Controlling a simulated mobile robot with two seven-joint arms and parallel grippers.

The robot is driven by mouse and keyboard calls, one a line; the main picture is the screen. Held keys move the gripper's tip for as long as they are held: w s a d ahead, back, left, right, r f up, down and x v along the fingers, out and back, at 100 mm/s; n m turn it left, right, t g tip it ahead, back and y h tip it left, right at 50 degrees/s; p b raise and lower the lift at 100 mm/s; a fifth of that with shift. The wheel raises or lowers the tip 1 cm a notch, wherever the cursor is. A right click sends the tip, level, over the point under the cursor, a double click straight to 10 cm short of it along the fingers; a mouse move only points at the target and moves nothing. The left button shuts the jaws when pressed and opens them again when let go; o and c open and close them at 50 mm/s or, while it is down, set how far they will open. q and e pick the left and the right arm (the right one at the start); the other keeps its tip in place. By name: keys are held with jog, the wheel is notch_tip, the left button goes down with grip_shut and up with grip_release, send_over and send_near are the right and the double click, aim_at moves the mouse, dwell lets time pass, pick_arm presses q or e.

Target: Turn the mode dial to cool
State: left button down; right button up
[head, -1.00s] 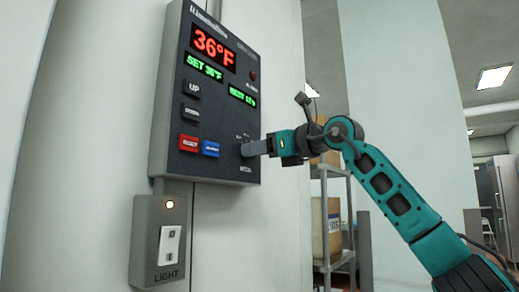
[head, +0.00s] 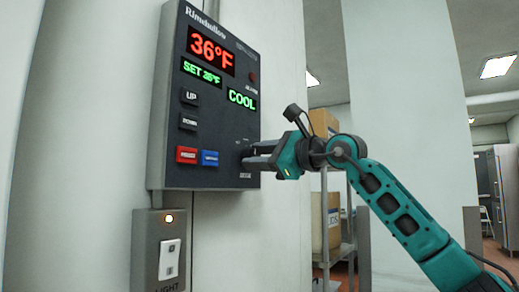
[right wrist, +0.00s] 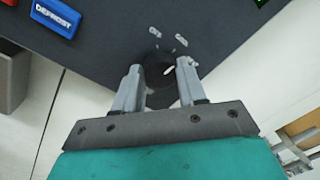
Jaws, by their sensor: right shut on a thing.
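The dark grey control panel (head: 222,110) is mounted on the pale wall. Its mode dial (right wrist: 158,70) is a dark round knob with a white mark, at the panel's lower right. My right gripper (head: 256,156) reaches it from the right in the head view. In the right wrist view, the two grey fingers of this gripper (right wrist: 160,68) stand either side of the dial, shut on it. The green mode display (head: 241,99) reads COOL. In the head view the fingers partly hide the dial. My left gripper is not in view.
A red button and a blue DEFROST button (head: 209,157) sit left of the dial, with UP and DOWN buttons (head: 188,122) above. A light switch box (head: 160,250) is below the panel. A shelf with boxes (head: 333,220) stands behind my right arm.

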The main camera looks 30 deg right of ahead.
jog(key=shift+n, duration=0.5)
jog(key=o, duration=1.1)
jog(key=shift+c, duration=0.2)
